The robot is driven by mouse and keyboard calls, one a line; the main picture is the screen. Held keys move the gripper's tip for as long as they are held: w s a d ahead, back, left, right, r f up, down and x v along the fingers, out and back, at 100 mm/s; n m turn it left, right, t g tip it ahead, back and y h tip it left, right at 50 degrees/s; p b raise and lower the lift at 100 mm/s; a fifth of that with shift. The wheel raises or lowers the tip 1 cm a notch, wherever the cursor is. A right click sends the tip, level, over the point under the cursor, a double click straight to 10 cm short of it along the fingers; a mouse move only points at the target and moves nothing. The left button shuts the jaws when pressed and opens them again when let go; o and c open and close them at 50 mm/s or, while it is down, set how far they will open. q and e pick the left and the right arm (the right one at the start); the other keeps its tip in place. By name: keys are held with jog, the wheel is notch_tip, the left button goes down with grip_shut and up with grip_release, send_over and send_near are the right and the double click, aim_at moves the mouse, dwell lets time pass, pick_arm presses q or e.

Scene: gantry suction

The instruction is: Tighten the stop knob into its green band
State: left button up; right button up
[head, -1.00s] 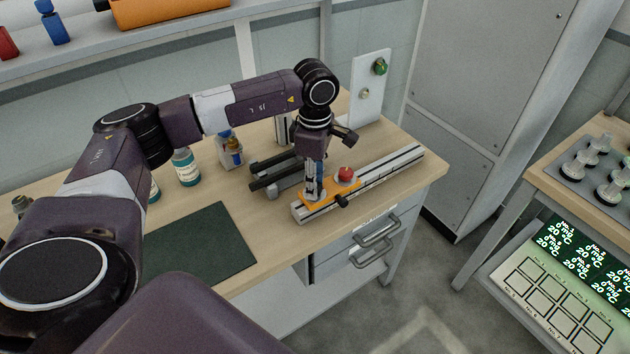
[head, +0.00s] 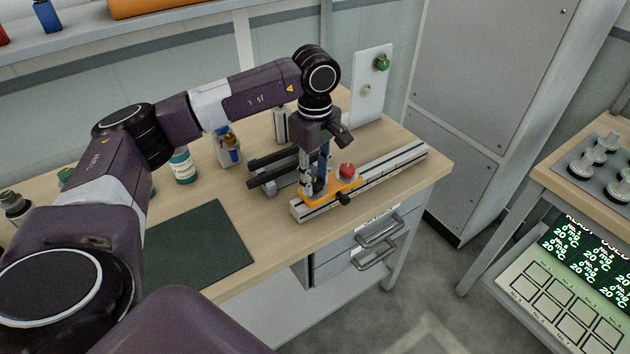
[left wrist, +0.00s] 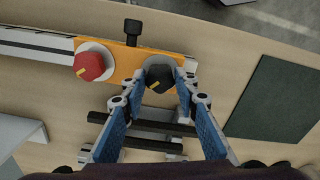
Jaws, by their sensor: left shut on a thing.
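My left gripper (head: 314,190) points down over an orange plate (head: 352,184) on a slotted rail (head: 398,162). In the left wrist view the gripper (left wrist: 160,76) is shut on a black knob (left wrist: 158,84) with a yellow mark. The fingers hide the knob's sides. A red knob (head: 347,170) with a yellow mark stands beside it on the plate; it also shows in the wrist view (left wrist: 91,64). A small black side knob (head: 344,198) sticks out from the plate's front edge. I cannot make out a green band on any knob. My right gripper is not in view.
Dark parallel bars (head: 270,176) lie just behind the rail. A white panel (head: 371,85) with a green knob stands at the back. A dark green mat (head: 200,248) and a bottle (head: 183,165) are to the left. The bench front right of the mat is clear.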

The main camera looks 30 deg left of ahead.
aim_at(316, 183)
pick_arm(q)
jog(key=o, duration=1.1)
jog(key=shift+o, duration=0.2)
notch_tip(316, 183, up, 12)
